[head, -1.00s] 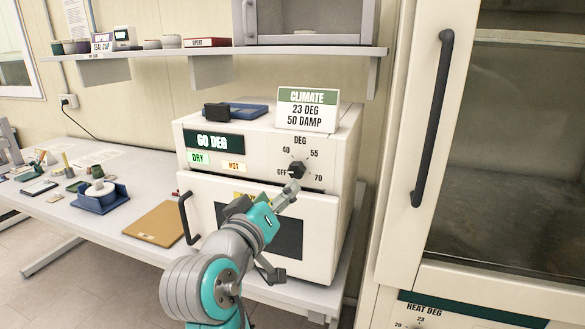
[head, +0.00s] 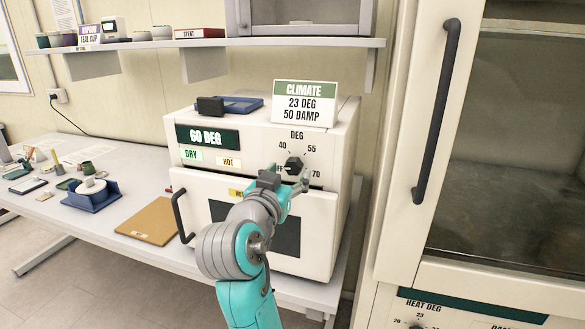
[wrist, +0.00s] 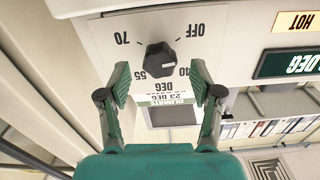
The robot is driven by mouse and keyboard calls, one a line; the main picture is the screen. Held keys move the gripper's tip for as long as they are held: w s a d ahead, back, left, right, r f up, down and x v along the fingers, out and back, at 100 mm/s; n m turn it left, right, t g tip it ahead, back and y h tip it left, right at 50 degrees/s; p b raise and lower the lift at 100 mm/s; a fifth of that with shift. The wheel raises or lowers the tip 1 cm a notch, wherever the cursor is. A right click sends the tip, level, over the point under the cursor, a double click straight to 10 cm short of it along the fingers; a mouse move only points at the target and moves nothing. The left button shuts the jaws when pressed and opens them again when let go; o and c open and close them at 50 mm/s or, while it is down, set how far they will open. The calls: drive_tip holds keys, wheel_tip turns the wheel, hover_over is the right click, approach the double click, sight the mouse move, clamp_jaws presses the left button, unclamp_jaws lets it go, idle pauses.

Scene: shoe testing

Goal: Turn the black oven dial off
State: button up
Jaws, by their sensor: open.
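The black oven dial (head: 294,164) is on the upper right of the white oven's (head: 262,180) front panel, ringed by the marks OFF, 40, 55 and 70. It also shows in the wrist view (wrist: 158,60), where the panel appears upside down. In the head view, my gripper partly covers the OFF mark.
The oven display (head: 207,138) reads 60 DEG. A CLIMATE sign (head: 304,104) and a blue tray (head: 243,106) sit on the oven top. The dark oven handle (head: 182,216) sticks out at left. A tall glass-doored cabinet (head: 400,150) stands close on the right.

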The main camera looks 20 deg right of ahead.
sight(292, 169)
drive_tip(key=shift+x, duration=1.8)
drive_tip(key=c, duration=1.1)
drive_tip(key=shift+c, duration=0.2)
